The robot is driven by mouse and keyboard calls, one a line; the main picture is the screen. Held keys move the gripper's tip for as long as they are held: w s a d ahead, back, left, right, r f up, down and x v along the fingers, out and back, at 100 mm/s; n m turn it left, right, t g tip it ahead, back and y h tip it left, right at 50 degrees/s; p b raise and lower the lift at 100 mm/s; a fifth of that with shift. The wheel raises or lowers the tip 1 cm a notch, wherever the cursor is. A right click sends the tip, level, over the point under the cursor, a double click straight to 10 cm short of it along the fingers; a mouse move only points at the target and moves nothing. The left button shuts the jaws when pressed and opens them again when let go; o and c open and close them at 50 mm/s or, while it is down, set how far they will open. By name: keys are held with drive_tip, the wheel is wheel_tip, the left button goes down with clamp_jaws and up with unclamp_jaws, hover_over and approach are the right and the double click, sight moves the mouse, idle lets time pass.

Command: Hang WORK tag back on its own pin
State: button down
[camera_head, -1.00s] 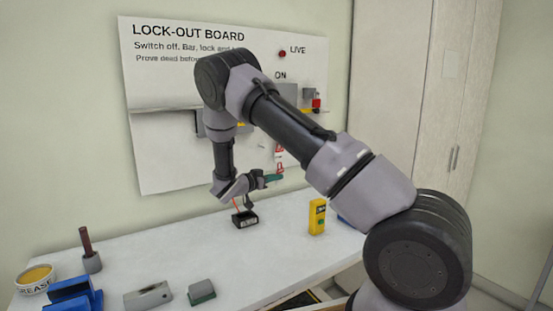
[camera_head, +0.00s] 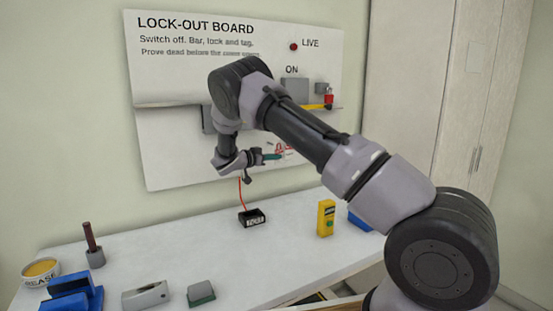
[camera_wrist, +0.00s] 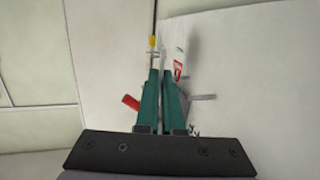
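The lock-out board (camera_head: 165,150) stands against the wall behind the table. My gripper (camera_head: 270,157) is in front of its lower middle, with green fingers pointing right. A small red-and-white tag (camera_head: 284,147) is just beyond the fingertips. In the wrist view, the fingertips of my gripper (camera_wrist: 160,72) are close together, beside a white tag with a red band (camera_wrist: 179,62). I cannot tell whether they hold it. The tag's lettering is unreadable. A thin grey piece, perhaps a pin, sticks out right of the fingers. My arm hides part of the board.
A switch box (camera_head: 295,90) under ON has a yellow bar and red piece beside it. On the table are a black box (camera_head: 252,218) with a red line rising from it, a yellow device (camera_head: 326,218), blue blocks (camera_head: 72,293) and a grease tin (camera_head: 40,272).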

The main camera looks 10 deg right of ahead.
drive_tip(key=w+a, duration=0.2)
drive_tip(key=w, duration=0.4)
drive_tip(key=shift+f, duration=0.35)
drive_tip(key=shift+w, duration=0.1)
idle(0.4)
idle(0.4)
drive_tip(key=c, duration=1)
unclamp_jaws()
